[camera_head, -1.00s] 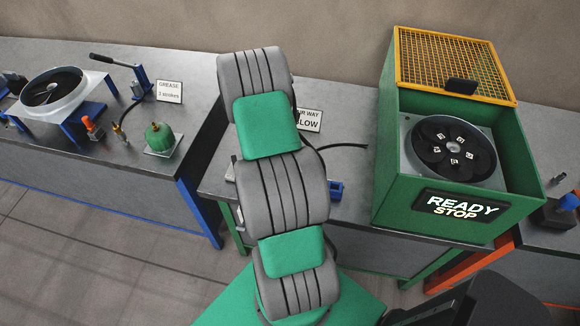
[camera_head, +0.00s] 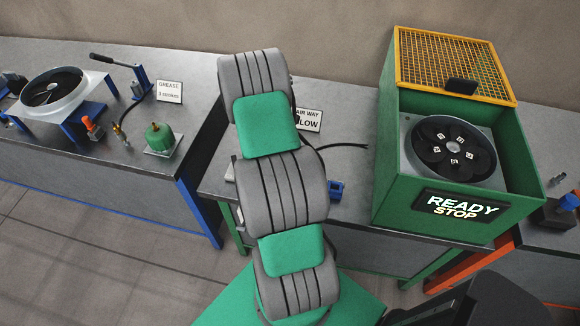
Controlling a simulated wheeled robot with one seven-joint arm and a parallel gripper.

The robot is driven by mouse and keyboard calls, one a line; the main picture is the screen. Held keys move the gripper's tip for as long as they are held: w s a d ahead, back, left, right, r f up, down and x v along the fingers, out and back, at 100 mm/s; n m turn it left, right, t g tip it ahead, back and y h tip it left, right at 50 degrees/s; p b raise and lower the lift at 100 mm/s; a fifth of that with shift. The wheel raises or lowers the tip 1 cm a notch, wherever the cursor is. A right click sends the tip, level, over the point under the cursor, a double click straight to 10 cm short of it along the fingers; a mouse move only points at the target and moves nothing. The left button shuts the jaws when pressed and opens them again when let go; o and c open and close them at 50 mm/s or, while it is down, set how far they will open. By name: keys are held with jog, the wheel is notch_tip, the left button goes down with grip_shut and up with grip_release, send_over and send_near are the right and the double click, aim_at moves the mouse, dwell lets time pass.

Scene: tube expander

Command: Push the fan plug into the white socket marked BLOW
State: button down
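My arm stretches over the middle bench and covers most of its left part. My gripper is hidden behind the arm, so its fingers do not show. The fan plug and the white socket are also hidden from this view. A sign (camera_head: 308,118) behind the arm is partly covered; "AIR WAY" and "LOW" can be read on it. A black cable (camera_head: 342,146) runs from behind the arm to the right across the bench top. The green box (camera_head: 400,190) holds a black fan (camera_head: 453,148), and its front display (camera_head: 461,205) reads READY STOP.
A yellow mesh lid (camera_head: 455,65) stands raised at the back of the green box. A small blue part (camera_head: 336,190) sits on the bench right of my arm. The left bench carries another fan (camera_head: 52,90), a GREASE sign (camera_head: 169,92) and a green canister (camera_head: 159,137).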

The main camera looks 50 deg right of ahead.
jog(key=shift+f, duration=0.25)
jog(key=c, duration=1.6)
grip_release()
jog(key=shift+c, duration=0.2)
jog(key=o, duration=0.5)
jog(key=shift+o, duration=0.3)
jog(key=o, duration=0.4)
jog(key=shift+c, duration=0.2)
jog(key=shift+o, duration=0.3)
jog(key=o, duration=0.3)
jog(key=shift+o, duration=0.7)
jog(key=shift+o, duration=1.1)
